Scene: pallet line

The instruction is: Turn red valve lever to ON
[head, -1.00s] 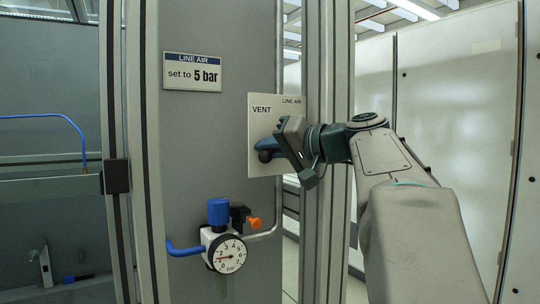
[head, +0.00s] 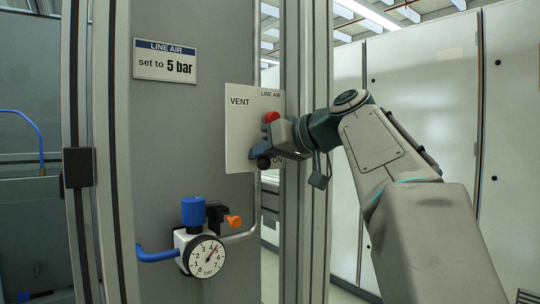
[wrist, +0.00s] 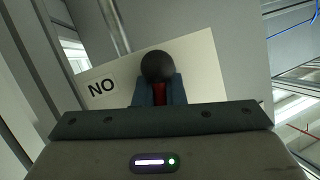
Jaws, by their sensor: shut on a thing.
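The valve has a red hub (head: 271,117) and a lever ending in a black knob (head: 263,162), on a pale plate (head: 240,125) marked VENT at upper left. The lever points downward from the hub, its knob near the partly hidden ON label. My gripper (head: 262,152) is shut on the lever from the right. In the wrist view the red lever (wrist: 158,92) sits between the blue fingers, with the black knob (wrist: 158,66) beyond them. The ON label (wrist: 101,88) appears inverted beside them. The gripper hides part of the lever.
A gauge (head: 206,257) with a blue-capped regulator (head: 193,211) and an orange knob (head: 233,221) sits below the plate. Its needle points up and right. A sign (head: 165,61) reads "set to 5 bar". A metal post (head: 304,225) stands right of the panel.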

